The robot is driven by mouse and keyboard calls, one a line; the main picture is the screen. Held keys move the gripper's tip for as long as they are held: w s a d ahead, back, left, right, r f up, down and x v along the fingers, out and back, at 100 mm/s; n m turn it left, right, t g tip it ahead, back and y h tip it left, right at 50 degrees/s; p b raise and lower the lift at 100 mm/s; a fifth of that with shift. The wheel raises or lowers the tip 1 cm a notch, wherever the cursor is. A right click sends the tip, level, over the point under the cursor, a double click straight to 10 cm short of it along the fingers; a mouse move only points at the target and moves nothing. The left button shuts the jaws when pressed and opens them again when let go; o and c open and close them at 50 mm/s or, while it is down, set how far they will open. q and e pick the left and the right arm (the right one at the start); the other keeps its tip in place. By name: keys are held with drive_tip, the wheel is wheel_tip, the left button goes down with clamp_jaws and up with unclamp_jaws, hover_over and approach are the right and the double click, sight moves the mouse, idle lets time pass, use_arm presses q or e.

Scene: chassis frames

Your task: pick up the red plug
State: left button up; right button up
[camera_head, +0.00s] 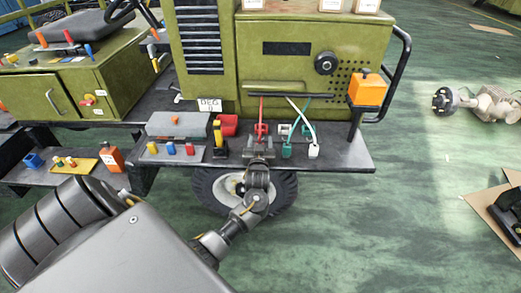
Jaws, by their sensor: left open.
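The red plug (261,129) stands at the front of the vehicle's dark metal shelf, with a red cable running up from it to a dark bar. My left gripper (259,143) is open just in front of and below the red plug in the picture. Its fingers overlap the plug's lower part, and I cannot tell whether they touch it. My right gripper is out of view.
A red block (228,125) and a yellow-and-black tool (218,138) stand to the left. An orange box (367,92) sits on a post at the shelf's right.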

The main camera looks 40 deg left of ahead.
use_arm(q)
drive_tip(key=c, duration=1.1)
drive_tip(key=shift+o, duration=0.2)
wheel_tip(320, 180, up, 3)
drive_tip(key=shift+f+b, duration=0.1)
drive_tip(key=shift+b, duration=0.25)
drive_tip(key=s+a+r, duration=0.3)
drive_tip(key=s+r, duration=0.7)
drive_tip(key=s, duration=0.3)
drive_tip(key=shift+s+a+b, duration=0.25)
drive_tip(key=shift+s+b, duration=0.05)
